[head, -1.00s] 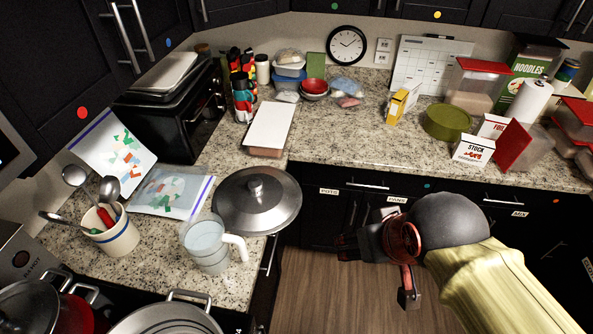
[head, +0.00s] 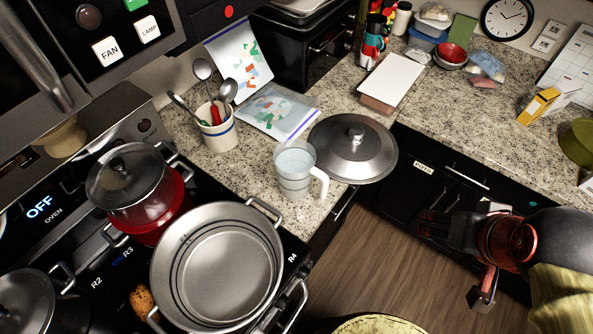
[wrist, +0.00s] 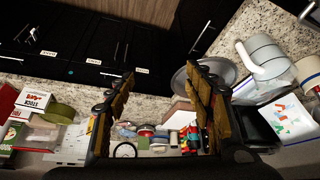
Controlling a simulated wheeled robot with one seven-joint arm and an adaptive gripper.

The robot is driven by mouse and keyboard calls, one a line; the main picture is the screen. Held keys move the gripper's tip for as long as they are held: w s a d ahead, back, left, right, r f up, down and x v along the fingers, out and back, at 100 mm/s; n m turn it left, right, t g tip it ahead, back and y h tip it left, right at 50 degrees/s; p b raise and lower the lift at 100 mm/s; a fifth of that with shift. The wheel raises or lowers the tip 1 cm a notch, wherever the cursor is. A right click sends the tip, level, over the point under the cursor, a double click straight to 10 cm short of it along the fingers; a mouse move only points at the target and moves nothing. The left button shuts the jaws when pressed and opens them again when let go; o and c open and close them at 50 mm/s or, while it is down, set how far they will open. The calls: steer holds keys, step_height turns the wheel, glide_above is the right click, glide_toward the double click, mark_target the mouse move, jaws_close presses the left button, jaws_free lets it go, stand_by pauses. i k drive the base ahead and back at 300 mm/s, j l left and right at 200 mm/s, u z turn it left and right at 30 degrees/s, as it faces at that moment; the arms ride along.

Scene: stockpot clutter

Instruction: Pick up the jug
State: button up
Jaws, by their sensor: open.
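The jug (head: 295,168) is a clear, whitish measuring jug with a white handle on its right side. It stands upright on the granite counter near the front edge, left of the large pot lid. In the wrist view the jug (wrist: 262,55) shows at the upper right, outside the fingers. My gripper (head: 455,231) is to the right of the jug, out over the floor in front of the drawers, well apart from it. In the wrist view my gripper (wrist: 160,105) has its two fingers spread with nothing held between them.
A steel lid (head: 353,148) lies just right of the jug. A utensil crock (head: 217,130) and a printed bag (head: 268,110) are behind it. A big steel stockpot (head: 218,265) and a red pot (head: 140,190) stand on the stove at left. The floor (head: 385,255) is clear.

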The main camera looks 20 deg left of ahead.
mark_target(295, 159)
steer(key=u, duration=2.3)
steer(key=z, duration=1.1)
steer(key=u, duration=0.85)
steer(key=l+u, duration=0.9)
steer(key=k+l+u, duration=0.2)
steer(key=l+u, duration=0.25)
steer(key=k+l, duration=0.2)
steer(key=l, duration=0.15)
steer(key=k+l, duration=0.15)
steer(key=l, duration=0.25)
steer(key=u, duration=0.05)
